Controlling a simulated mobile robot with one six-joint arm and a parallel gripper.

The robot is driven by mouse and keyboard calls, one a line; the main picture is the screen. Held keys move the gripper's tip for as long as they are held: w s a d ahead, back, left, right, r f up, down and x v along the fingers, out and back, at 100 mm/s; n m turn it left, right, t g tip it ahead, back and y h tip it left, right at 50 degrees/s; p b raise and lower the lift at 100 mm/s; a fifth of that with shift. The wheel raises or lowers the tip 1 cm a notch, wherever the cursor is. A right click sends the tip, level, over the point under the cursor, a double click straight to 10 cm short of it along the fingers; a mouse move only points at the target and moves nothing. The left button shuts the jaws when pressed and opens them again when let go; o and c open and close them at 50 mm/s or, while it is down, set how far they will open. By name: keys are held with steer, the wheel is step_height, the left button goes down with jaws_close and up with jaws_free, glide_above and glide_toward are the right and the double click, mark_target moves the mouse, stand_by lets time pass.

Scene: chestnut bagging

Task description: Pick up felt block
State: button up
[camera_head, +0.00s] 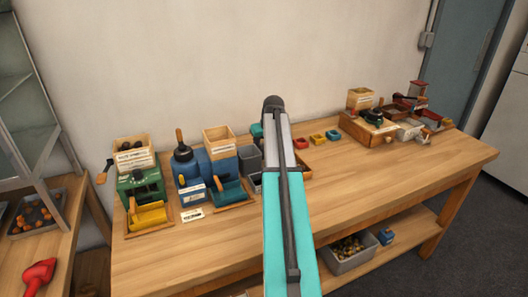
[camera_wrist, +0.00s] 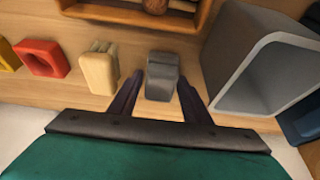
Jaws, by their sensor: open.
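A small grey block with a darker top (camera_wrist: 162,74), which looks like the felt block, stands on the wooden table in the wrist view. My gripper (camera_wrist: 160,84) is open, with one dark finger on each side of this block. The block appears between the fingertips; I cannot tell whether either finger touches it. In the head view my arm covers this spot, so the block and the fingers are hidden there.
A pale beige block (camera_wrist: 100,69) stands close to the left finger in the wrist view. Farther left is a red tray (camera_wrist: 42,58). A large grey bin (camera_wrist: 266,72) is close on the right. A wooden tray (camera_wrist: 140,17) lies beyond the block.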

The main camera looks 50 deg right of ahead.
stand_by(0.3)
steer(key=c, duration=0.9)
steer(key=shift+o, duration=0.2)
steer(key=shift+r, duration=0.15)
steer(key=shift+r+b, duration=0.6)
steer(key=shift+r, duration=4.25)
